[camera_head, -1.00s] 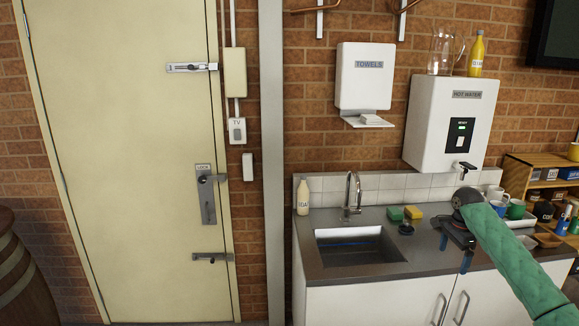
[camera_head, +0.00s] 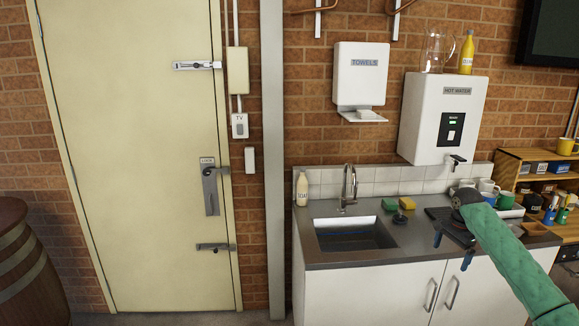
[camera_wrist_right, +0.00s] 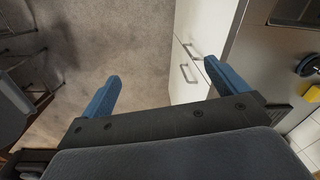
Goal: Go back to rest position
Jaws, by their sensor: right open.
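My right gripper (camera_head: 453,251) is in front of the right part of the sink counter in the head view, at the end of my green-sleeved arm. In the right wrist view its two blue fingers (camera_wrist_right: 160,84) are wide apart with nothing between them. The grey floor (camera_wrist_right: 130,40) and the white cabinet front (camera_wrist_right: 188,50) show beyond the fingers. My left gripper is not in the head view.
The counter (camera_head: 330,259) has a sink (camera_head: 352,238), a soap bottle (camera_head: 302,190), and green (camera_head: 389,204) and yellow (camera_head: 407,203) sponges. A hot water unit (camera_head: 445,118) hangs above. A door (camera_head: 130,160) and barrel (camera_head: 28,270) stand left.

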